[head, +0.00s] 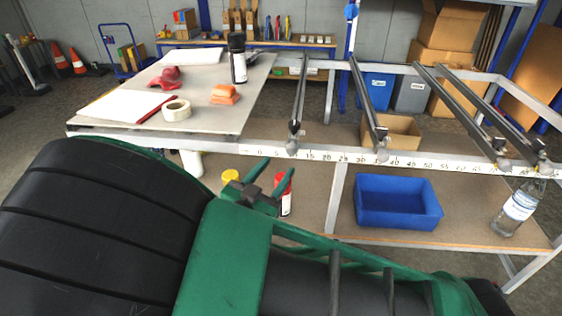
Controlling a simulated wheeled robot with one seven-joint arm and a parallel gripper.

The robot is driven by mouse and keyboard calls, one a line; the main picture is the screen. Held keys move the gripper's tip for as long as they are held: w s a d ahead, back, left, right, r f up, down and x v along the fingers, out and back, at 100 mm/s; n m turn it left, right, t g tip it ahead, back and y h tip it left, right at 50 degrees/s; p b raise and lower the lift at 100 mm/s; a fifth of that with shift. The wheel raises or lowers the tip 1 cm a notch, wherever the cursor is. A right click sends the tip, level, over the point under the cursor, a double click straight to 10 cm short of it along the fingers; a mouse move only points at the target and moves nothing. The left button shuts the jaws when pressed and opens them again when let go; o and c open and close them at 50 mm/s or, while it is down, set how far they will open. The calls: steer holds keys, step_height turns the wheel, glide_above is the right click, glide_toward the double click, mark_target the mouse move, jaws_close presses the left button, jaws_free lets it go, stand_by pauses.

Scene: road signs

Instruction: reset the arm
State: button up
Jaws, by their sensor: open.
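My arm, black and green, fills the lower left and bottom of the head view, close to the camera. My gripper (274,175) shows beyond the arm's green link, in front of the workbench's front edge. Part of the gripper's base is hidden behind the arm. A red bottle (286,204) with a white and black label appears just behind the fingers, on the lower shelf; I cannot tell how far apart they are.
The workbench panel (205,125) carries a black can (238,60), tape roll (177,110), orange block (224,94), red tool (168,77) and papers. Metal rails (365,98) run at right. Below are a blue bin (397,220), cardboard box (400,143) and clear bottle (517,208). Floor shows at far left.

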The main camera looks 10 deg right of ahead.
steer(key=shift+v, duration=0.85)
steer(key=s+d+f+m+g+y, duration=0.1)
steer(key=s+d+g, duration=0.2)
steer(key=d+g, duration=0.75)
steer(key=s+d+f+m+g, duration=0.15)
steer(key=d+g, duration=0.25)
steer(key=d, duration=1.4)
steer(key=s+d+r+n+y, duration=0.2)
steer(key=s+d+r+y, duration=0.1)
steer(key=s, duration=0.7)
steer(key=s+d+r+n+y, duration=0.2)
steer(key=s+y, duration=0.4)
steer(key=s, duration=0.4)
steer(key=shift+s+d+r+n, duration=0.25)
steer(key=shift+d+r+n, duration=0.1)
steer(key=shift+d+r, duration=0.3)
steer(key=shift+a+g, duration=0.1)
steer(key=shift+g, duration=0.15)
